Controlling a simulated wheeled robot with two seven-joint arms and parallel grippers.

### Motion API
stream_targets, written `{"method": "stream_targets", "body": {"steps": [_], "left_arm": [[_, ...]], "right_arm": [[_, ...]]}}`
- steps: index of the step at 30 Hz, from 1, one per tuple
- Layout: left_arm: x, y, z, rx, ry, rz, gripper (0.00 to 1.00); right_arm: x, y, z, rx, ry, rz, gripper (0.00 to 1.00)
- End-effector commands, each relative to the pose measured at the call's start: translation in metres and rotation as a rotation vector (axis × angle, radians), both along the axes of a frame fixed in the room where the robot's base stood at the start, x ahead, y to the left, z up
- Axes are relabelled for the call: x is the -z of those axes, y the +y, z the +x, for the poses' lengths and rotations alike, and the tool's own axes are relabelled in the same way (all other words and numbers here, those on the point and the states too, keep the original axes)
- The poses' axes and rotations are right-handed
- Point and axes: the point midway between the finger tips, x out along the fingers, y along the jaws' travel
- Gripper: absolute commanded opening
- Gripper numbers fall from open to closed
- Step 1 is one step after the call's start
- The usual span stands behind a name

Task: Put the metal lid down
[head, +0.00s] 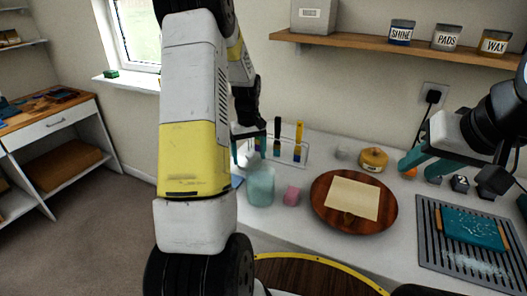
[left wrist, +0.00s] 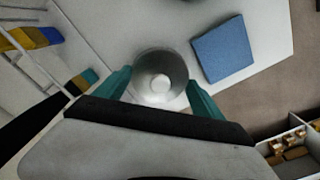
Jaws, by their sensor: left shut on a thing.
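The metal lid (left wrist: 145,68) is a round, shiny disc with a pale knob in its middle. In the left wrist view it sits between the two teal fingers of my left gripper (left wrist: 160,95), which is shut on it. In the head view my left gripper (head: 248,148) is at the back left of the worktop, partly hidden by my own arm. A pale patch there may be the lid. The gap between lid and worktop cannot be judged. My right gripper (head: 417,170) is open and looks empty above the right of the worktop, near a small orange thing (head: 410,173).
A blue block (left wrist: 222,48) lies beside the lid. A wooden plate (head: 325,217) holds a beige sheet. A grooved tray (head: 430,250) is at right.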

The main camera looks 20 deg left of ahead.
Motion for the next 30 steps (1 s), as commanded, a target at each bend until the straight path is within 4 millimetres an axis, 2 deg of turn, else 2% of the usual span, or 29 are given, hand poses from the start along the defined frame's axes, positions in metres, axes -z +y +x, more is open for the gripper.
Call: {"method": "stream_targets", "body": {"steps": [3,5,15,16,18,19,26,30], "left_arm": [[0.019,0.000,-0.001,0.000,0.005,-0.001,0.39],[0.025,0.000,-0.001,-0.001,0.004,-0.002,0.39],[0.028,0.000,0.000,0.000,0.002,0.000,0.39],[0.028,0.000,0.000,0.000,0.002,-0.001,0.82],[0.027,0.000,0.000,0.000,0.001,-0.001,0.96],[0.027,0.000,0.000,0.000,0.002,-0.001,1.00],[0.027,0.000,0.000,0.000,0.001,-0.001,1.00],[0.016,0.000,0.000,0.000,0.000,0.000,1.00]], "right_arm": [[0.000,0.000,0.000,0.000,0.000,0.000,0.36],[0.000,0.000,0.000,0.000,0.000,0.000,0.36],[0.000,0.000,0.000,0.000,0.000,0.000,0.36],[0.000,0.000,0.000,0.000,0.000,0.000,0.36],[0.000,0.000,0.000,0.000,0.000,0.000,0.36],[0.000,0.000,0.000,0.000,0.000,0.000,0.36],[0.000,0.000,0.000,0.000,0.000,0.000,0.36],[0.000,0.000,0.000,0.000,0.000,0.000,0.36]]}}
